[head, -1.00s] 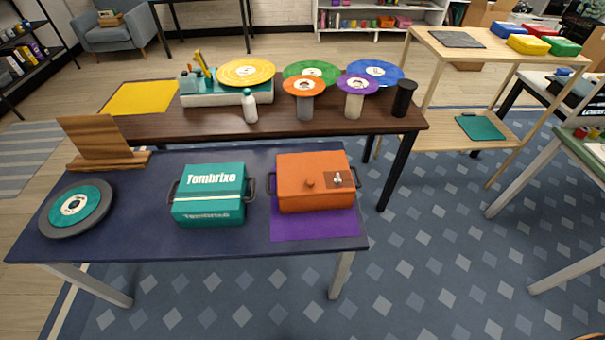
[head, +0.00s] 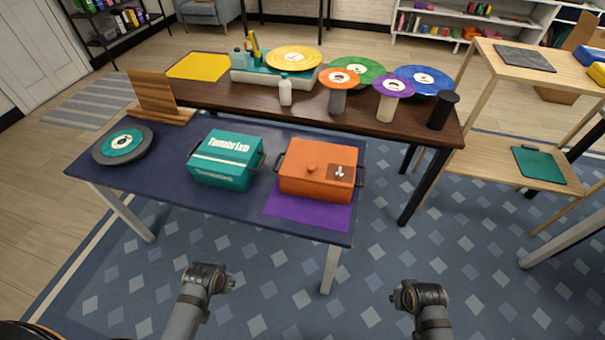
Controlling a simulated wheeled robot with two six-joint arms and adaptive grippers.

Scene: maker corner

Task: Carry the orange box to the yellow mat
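The orange box (head: 305,181) has a lid knob, a small brown label and dark side handles. It sits upright on the purple mat (head: 300,212), at the right end of the dark blue table (head: 200,205). The yellow mat (head: 200,66) lies flat and bare at the far left end of the brown table behind. The dark end of my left arm (head: 207,278) and that of my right arm (head: 420,294) show low in front of the blue table, apart from everything. No fingers can be made out on either.
A teal box (head: 226,160) stands left of the orange box, with a record weight (head: 125,144) and a wooden stand (head: 153,95) further left. Records, pillars, a white bottle (head: 285,91) and a black cylinder (head: 442,110) crowd the brown table. A wooden shelf (head: 500,150) stands right.

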